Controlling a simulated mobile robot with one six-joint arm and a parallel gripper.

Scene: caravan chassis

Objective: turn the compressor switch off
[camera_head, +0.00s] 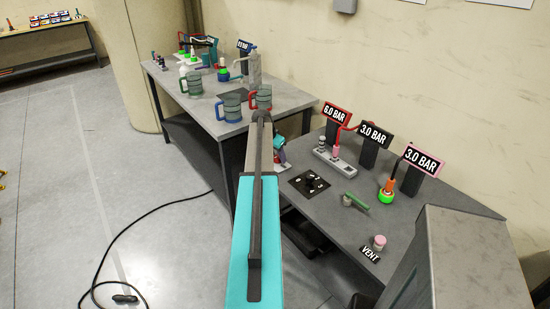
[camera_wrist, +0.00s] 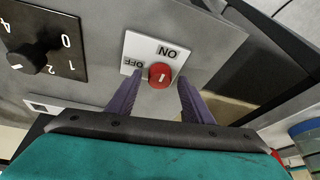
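In the wrist view, the compressor switch is a red round knob (camera_wrist: 160,74) with a white mark. It sits on a white plate (camera_wrist: 145,48) whose ON and OFF labels appear upside down. ON is above the knob and OFF is to its left. The mark runs roughly up and down the picture; which label it points to is hard to tell. My gripper (camera_wrist: 159,79) is open, with one purple finger on each side of the knob. I cannot tell whether either finger touches it. In the head view, my arm hides the switch and fingers.
A black dial with numbers (camera_wrist: 37,55) is left of the switch plate. In the head view, a grey bench (camera_head: 330,215) carries pressure signs and fittings, with a VENT label (camera_head: 370,254). Another table (camera_head: 215,125) holds mugs. A black cable (camera_head: 140,215) lies on the floor.

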